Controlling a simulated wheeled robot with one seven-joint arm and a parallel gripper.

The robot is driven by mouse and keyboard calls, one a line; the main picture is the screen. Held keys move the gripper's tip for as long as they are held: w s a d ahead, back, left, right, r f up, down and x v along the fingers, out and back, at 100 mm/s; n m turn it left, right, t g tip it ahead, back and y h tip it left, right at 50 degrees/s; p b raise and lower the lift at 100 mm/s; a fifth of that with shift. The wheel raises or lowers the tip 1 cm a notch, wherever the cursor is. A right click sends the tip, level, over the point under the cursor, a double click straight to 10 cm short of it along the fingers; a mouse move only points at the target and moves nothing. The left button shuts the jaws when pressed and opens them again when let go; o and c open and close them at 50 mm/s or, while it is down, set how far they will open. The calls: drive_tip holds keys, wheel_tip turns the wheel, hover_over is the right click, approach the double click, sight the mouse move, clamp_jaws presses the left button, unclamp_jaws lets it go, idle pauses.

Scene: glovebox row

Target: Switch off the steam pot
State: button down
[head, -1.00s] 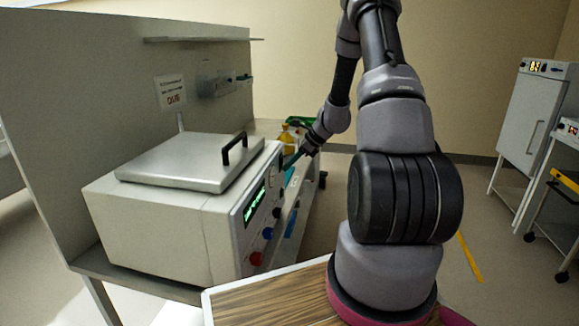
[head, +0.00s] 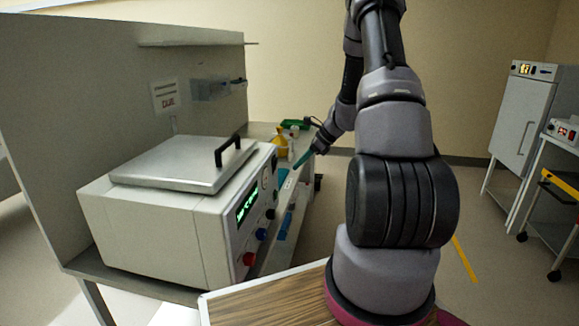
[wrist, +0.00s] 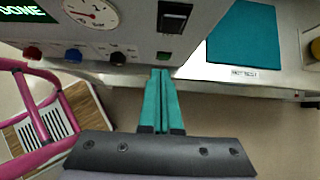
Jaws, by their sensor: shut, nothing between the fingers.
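The steam pot (head: 150,225) is a pale box with a flat metal lid and black handle, standing on the bench at left. Its green display (head: 247,204) is lit, and in the wrist view the display (wrist: 27,12) reads DONE. The wrist view also shows a dial gauge (wrist: 92,12), a red knob (wrist: 32,53), a blue knob (wrist: 73,55), a black knob (wrist: 117,58), a black rocker switch (wrist: 172,17) and a small green square (wrist: 163,57) below it. My gripper (wrist: 161,73) has teal fingers, shut and empty, pointing at the panel's lower edge below the green square. Contact cannot be told.
A teal mat (wrist: 240,35) with a label beside it lies on the bench right of the pot. Bottles and a green tray (head: 295,124) stand farther back. A grey partition (head: 60,120) rises behind the pot. A white cabinet (head: 520,115) stands at right; floor between is open.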

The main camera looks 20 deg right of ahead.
drive_tip(key=s+d+r, duration=0.3)
drive_tip(key=d+r, duration=0.1)
drive_tip(key=d, duration=0.1)
drive_tip(key=shift+s, duration=0.25)
drive_tip(key=shift+r, duration=0.1)
drive_tip(key=s+a+r+n+h, duration=0.1)
drive_tip(key=s+a+r+n, duration=0.4)
drive_tip(key=r, duration=0.4)
drive_tip(key=s+a+r+n+h, duration=0.1)
drive_tip(key=s+a+r+n, duration=0.1)
drive_tip(key=a+r+n, duration=0.35)
drive_tip(key=s+a+r+n+t+h, duration=0.1)
drive_tip(key=s+a+r+n, duration=0.2)
drive_tip(key=s, duration=0.6)
drive_tip(key=s+a+r+n+t+h, duration=0.1)
drive_tip(key=s+a+r+n, duration=0.3)
drive_tip(key=s+r+n, duration=0.3)
wheel_tip(320, 180, up, 3)
drive_tip(key=shift+s+a+r+t+h, duration=0.1)
drive_tip(key=shift+s+a+t+h, duration=0.25)
drive_tip(key=shift+s, duration=0.85)
drive_tip(key=shift+d, duration=0.1)
